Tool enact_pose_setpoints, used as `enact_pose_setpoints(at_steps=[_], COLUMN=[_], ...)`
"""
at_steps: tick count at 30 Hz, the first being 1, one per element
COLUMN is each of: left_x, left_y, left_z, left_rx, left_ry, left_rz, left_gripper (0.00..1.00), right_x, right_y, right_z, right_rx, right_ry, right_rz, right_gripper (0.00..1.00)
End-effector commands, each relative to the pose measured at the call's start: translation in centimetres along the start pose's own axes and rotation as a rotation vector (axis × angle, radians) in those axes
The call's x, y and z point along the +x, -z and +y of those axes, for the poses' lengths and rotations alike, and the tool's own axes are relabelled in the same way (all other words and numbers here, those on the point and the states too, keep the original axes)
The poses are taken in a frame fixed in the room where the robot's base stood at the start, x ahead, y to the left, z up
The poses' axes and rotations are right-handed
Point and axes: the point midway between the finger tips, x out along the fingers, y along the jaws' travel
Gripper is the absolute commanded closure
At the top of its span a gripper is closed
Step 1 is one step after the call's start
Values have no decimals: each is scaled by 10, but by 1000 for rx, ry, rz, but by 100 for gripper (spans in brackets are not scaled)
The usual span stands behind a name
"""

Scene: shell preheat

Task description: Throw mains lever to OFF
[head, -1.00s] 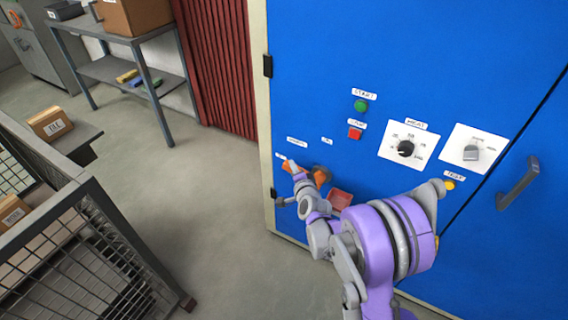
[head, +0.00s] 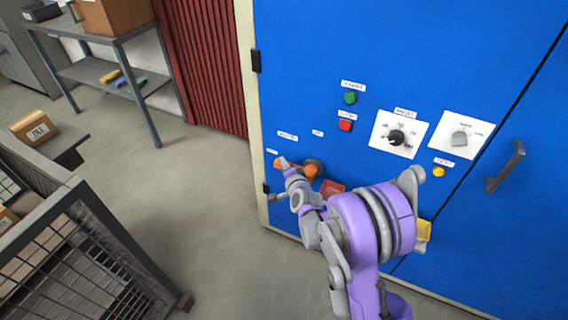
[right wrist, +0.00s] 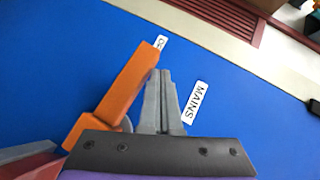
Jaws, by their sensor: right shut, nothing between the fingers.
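The orange mains lever (head: 308,171) is on the lower left of the blue cabinet front, its arm pointing left from a round hub. In the right wrist view the lever (right wrist: 118,95) slants up to the right, its tip beside a small white label (right wrist: 161,42) that is partly covered. The "MAINS" label (right wrist: 195,102) is on the other side of the fingers. My right gripper (right wrist: 160,75) is shut and empty, its fingers close beside the lever; I cannot tell whether they touch it. In the head view my right gripper (head: 286,168) partly covers the lever. My left gripper is out of view.
A green button (head: 350,98), a red button (head: 345,125), a dial (head: 396,138) and a grey knob (head: 459,139) are higher on the cabinet. A red part (head: 332,187) is just right of the lever. A mesh cage (head: 75,250) stands left; floor between is clear.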

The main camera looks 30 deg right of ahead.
Motion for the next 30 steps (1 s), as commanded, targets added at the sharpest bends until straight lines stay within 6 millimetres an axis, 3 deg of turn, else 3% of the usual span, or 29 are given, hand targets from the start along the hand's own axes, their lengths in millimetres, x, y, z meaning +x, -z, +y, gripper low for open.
enact_pose_setpoints(at_steps=[11, 14, 19, 30], left_x=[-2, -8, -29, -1], left_y=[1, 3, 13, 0], left_z=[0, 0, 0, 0], left_rx=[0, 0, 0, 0], left_ry=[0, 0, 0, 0], left_rz=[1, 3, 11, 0], left_gripper=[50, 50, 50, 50], right_x=[-1, -2, -9, -45], right_y=[0, 3, 14, -4], right_z=[-2, -11, -45, -70], right_rx=[0, 0, -1, -3], right_ry=[0, 1, 2, 0], right_rz=[0, -1, -3, -5], right_gripper=[100, 100, 100, 100])
